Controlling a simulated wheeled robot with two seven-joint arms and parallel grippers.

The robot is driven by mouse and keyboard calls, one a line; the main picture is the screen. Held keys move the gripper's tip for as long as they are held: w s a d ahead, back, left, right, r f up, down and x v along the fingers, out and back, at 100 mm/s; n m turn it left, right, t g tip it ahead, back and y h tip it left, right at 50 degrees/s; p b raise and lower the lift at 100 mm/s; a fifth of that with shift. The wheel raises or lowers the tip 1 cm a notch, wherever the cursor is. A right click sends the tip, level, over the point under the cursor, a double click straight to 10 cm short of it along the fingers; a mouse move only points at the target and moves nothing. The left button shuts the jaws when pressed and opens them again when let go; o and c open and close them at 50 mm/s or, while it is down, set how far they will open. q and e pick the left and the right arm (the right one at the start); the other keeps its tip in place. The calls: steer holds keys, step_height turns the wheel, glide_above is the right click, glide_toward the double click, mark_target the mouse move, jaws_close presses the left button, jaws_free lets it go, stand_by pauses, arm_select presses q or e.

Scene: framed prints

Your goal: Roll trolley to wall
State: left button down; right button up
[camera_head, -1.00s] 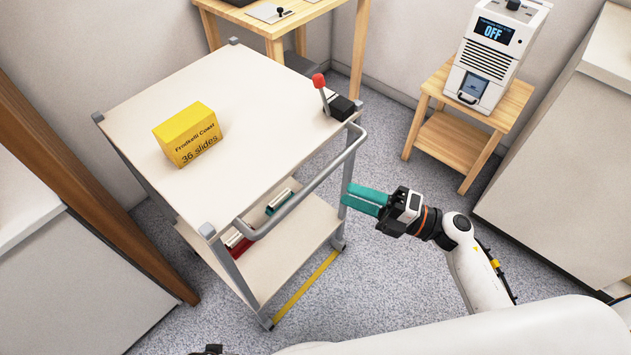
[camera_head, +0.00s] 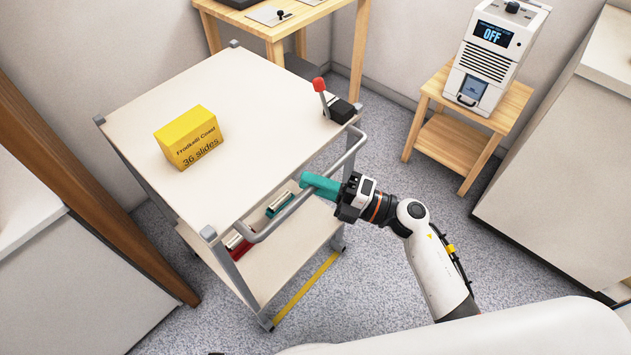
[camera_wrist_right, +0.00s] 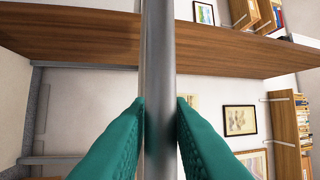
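The trolley (camera_head: 265,113) has a white top, grey legs and a lower shelf, and stands left of centre in the head view. Its grey push handle (camera_head: 277,218) runs along the side nearest my right arm. My right gripper (camera_head: 308,180), with teal fingers, is at the handle. In the right wrist view, the grey handle bar (camera_wrist_right: 158,80) runs between the two teal fingers, which press close against both its sides. My left gripper is not in view. The wall (camera_head: 95,35) is behind the trolley.
A yellow slide box (camera_head: 189,136) and a red-knobbed lever (camera_head: 320,83) are on the trolley top. A wooden table (camera_head: 270,26) stands behind it. A small wooden stand (camera_head: 450,145) with a white machine (camera_head: 490,60) is to the right. Speckled floor (camera_head: 400,165) is clear between them.

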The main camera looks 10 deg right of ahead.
jaws_close()
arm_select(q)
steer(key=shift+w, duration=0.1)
